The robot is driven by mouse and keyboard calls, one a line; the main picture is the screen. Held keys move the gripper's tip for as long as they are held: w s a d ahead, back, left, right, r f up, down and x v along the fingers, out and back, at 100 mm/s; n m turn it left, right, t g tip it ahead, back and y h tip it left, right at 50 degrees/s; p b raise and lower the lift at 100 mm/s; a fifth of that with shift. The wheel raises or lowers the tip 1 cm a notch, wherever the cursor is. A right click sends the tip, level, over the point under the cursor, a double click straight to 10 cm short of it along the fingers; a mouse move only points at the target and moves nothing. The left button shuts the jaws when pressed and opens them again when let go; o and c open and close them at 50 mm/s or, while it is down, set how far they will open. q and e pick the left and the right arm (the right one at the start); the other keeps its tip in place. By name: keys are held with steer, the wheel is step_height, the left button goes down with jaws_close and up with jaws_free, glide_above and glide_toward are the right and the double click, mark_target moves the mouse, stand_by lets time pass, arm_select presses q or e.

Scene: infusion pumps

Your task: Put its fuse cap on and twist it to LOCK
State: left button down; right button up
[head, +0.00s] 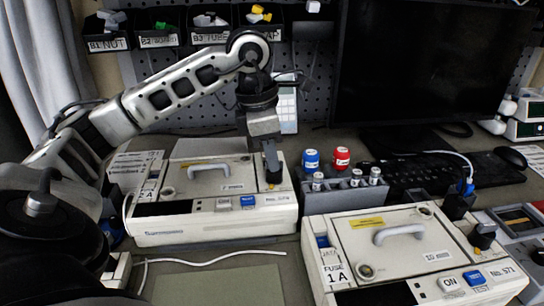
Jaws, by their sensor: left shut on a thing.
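My left gripper (272,172) points down over the right end of the back pump (216,227), No. 574 or similar. It is shut on a small dark thing with a tan patch at its lower end. The fingers hide most of it, so I cannot tell whether it is a fuse cap or touches the pump. The front pump (450,260) has a "FUSE 1A" label (335,273) beside a round socket (366,271). The back pump has a similar round fitting (168,192). My right gripper is not identifiable.
Several silver-topped pieces stand in the rack between the pumps. A monitor (430,70), keyboard (440,173) and mouse (511,157) fill the back right. Labelled bins (158,40) hang at the back. A white cable (215,257) lies before the back pump, near a green mat (218,286).

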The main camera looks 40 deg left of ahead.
arm_select(q)
steer(key=m, duration=0.3)
steer(key=c, duration=1.9)
jaws_free()
steer(key=shift+m+g+h, duration=0.3)
steer(key=shift+m, duration=0.3)
steer(key=o, duration=0.4)
steer(key=shift+o, duration=0.2)
steer(key=shift+w+r, duration=0.1)
steer(key=shift+r, duration=0.05)
step_height(320, 180, up, 7)
steer(key=p, duration=0.6)
arm_select(e)
step_height(320, 180, up, 6)
arm_select(q)
steer(key=shift+f, duration=0.2)
arm_select(e)
steer(key=shift+d+f, duration=0.1)
